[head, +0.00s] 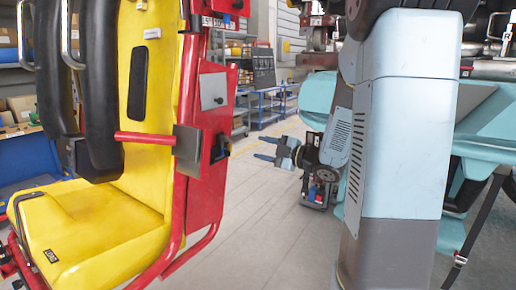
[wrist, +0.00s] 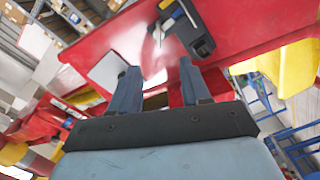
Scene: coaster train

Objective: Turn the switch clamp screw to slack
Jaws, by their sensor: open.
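A small black switch fitting (head: 220,147) is mounted on the red side panel of the yellow seat. In the wrist view the black fitting (wrist: 200,40) shows at the top, beyond the fingertips, with a thin pale rod or screw beside it. I cannot clearly tell which part is the clamp screw. My gripper (head: 264,148) is open and empty, its blue fingers pointing left towards the fitting, with a clear gap between them. In the wrist view my gripper (wrist: 159,67) has its two fingers apart, with the red panel behind them.
The yellow seat (head: 95,215) with black restraints fills the left. A grey plate (head: 213,91) sits on the red panel (head: 205,185) above the fitting. A light blue car (head: 485,125) stands at the right. The grey floor (head: 265,225) between is clear. Blue shelving (head: 262,105) stands behind.

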